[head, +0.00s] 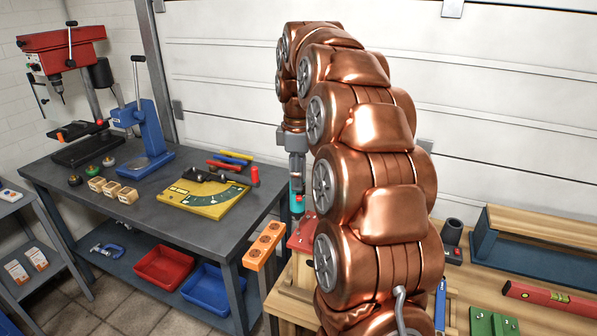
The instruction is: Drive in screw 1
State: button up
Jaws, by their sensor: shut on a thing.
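My gripper (297,172) points down in the head view, at the left of my copper-coloured arm. It is shut on a teal-and-dark tool (297,201), which looks like a screwdriver and hangs roughly upright. The tool's lower end is close above a red block-like thing (301,236) on the wooden bench; I cannot tell whether they touch. Screw 1 cannot be made out at this size, and my arm hides much of the bench there.
An orange rack with holes (264,243) sticks out just left of the red thing. A dark workbench (140,217) stands at left with a yellow plate (203,200) and a blue press (152,125).

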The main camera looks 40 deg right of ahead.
jog(key=shift+f, duration=0.1)
dwell(0.3)
jog(key=shift+f, duration=0.4)
jog(key=shift+f+b, duration=0.85)
jog(key=shift+b, duration=0.1)
dwell(3.2)
jog(key=shift+r, duration=0.1)
jog(key=shift+r+p, duration=1.65)
jog(key=shift+r, duration=1.8)
